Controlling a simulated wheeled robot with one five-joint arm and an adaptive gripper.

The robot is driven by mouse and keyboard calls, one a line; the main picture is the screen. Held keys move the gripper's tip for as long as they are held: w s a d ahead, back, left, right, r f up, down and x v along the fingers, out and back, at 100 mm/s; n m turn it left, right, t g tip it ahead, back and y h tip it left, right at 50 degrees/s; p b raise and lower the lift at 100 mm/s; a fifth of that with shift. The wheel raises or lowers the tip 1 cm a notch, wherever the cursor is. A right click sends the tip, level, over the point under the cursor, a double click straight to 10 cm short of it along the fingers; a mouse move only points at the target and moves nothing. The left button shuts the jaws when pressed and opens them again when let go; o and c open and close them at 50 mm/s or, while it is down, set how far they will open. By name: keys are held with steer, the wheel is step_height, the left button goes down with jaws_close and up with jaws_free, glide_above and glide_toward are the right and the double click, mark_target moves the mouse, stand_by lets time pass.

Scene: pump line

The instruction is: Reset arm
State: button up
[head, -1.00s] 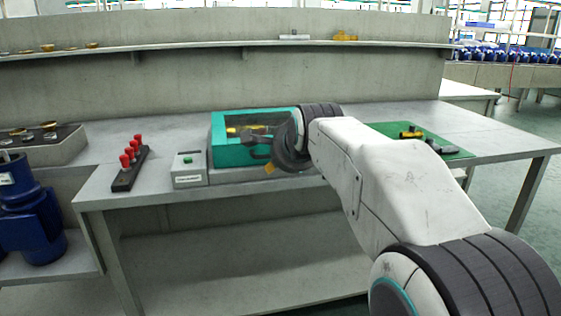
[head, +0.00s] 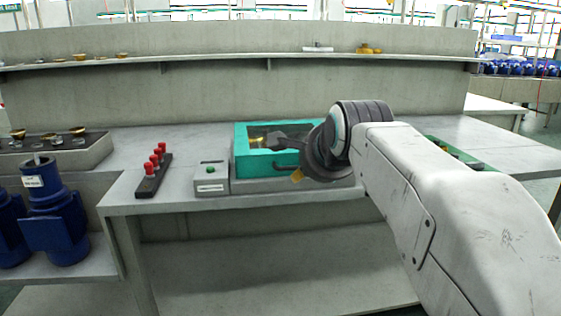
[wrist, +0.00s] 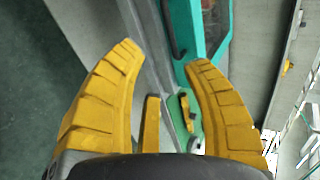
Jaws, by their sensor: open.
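My arm reaches in from the right of the head view, with its wrist in front of the right side of a teal box (head: 268,165) with a clear window. In the head view only a yellow fingertip (head: 297,175) shows below the dark wrist, near the box's front. The teal frame and dark handle of the box show beyond the fingers in the wrist view. Whether the fingers touch anything cannot be told.
A grey button box (head: 210,180) with a green button stands left of the teal box. A black rack (head: 153,178) with red knobs is further left. Blue pumps (head: 52,220) stand at the far left. A green mat (head: 455,153) lies right, partly behind my arm. A shelf runs behind.

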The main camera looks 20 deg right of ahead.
steer(key=s+a+r+n+g+p, duration=0.2)
steer(key=s+n+p, duration=0.4)
steer(key=p, duration=0.6)
steer(key=s+a+r+n+g+y+p, duration=0.1)
steer(key=s+a+r+n+g+p, duration=0.2)
steer(key=s+p, duration=0.7)
steer(key=s+a+r+n+g+y+p, duration=0.1)
steer(key=s+a+r+n+g+p, duration=0.1)
steer(key=s+r+n+p, duration=0.4)
steer(key=s+a+n+p, duration=0.1)
steer(key=s+n+p, duration=0.1)
steer(key=n+p, duration=0.3)
steer(key=shift+a+r+g+p, duration=0.3)
steer(key=shift+a+r+p, duration=0.05)
steer(key=shift+p, duration=1.45)
